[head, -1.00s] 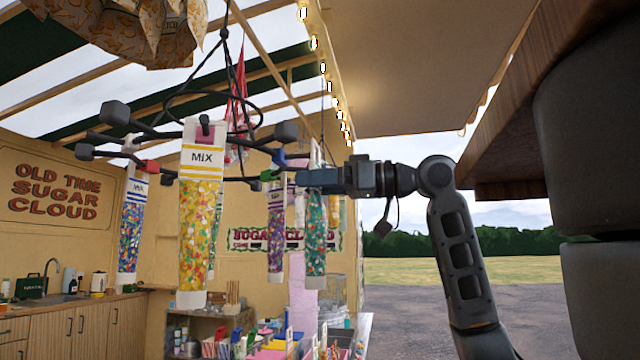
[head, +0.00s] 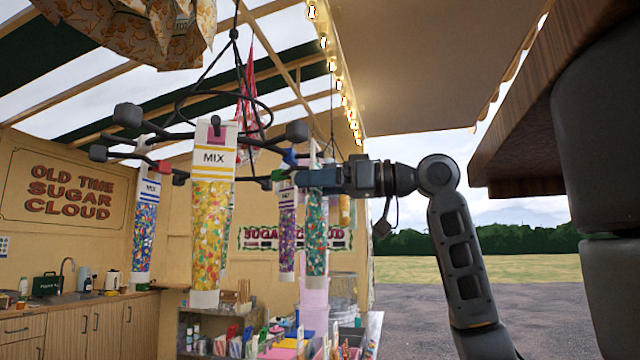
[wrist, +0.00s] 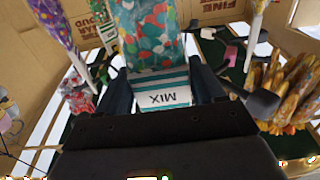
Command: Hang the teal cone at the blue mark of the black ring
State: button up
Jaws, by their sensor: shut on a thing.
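The black ring (head: 192,135) hangs from a cord in the head view, with knob-ended arms around it. Its blue mark (head: 290,156) is on the right side, just left of and above my gripper (head: 308,178). My gripper is shut on the top of the teal cone (head: 316,238), which hangs upright below it. In the wrist view the cone's teal-striped MIX label (wrist: 162,98) sits between the fingers (wrist: 163,84). The cone's top is partly hidden by the gripper, and I cannot tell whether it touches the ring.
A yellow-striped cone (head: 212,235), a blue-striped cone (head: 145,235) and a purple cone (head: 287,235) hang around the ring; the purple one is close beside the teal cone. Red (head: 161,166) and green (head: 267,184) marks also show. A wooden counter edge (head: 520,110) is at upper right.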

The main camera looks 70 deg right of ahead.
jog(key=shift+w, duration=0.15)
jog(key=shift+w+a, duration=0.1)
jog(key=shift+w, duration=0.75)
jog(key=shift+f, duration=0.35)
dwell(0.4)
jog(key=o, duration=1.5)
jog(key=shift+s+d, duration=0.2)
jog(key=shift+s, duration=2.35)
jog(key=shift+s+d, duration=0.2)
jog(key=shift+s, duration=2.3)
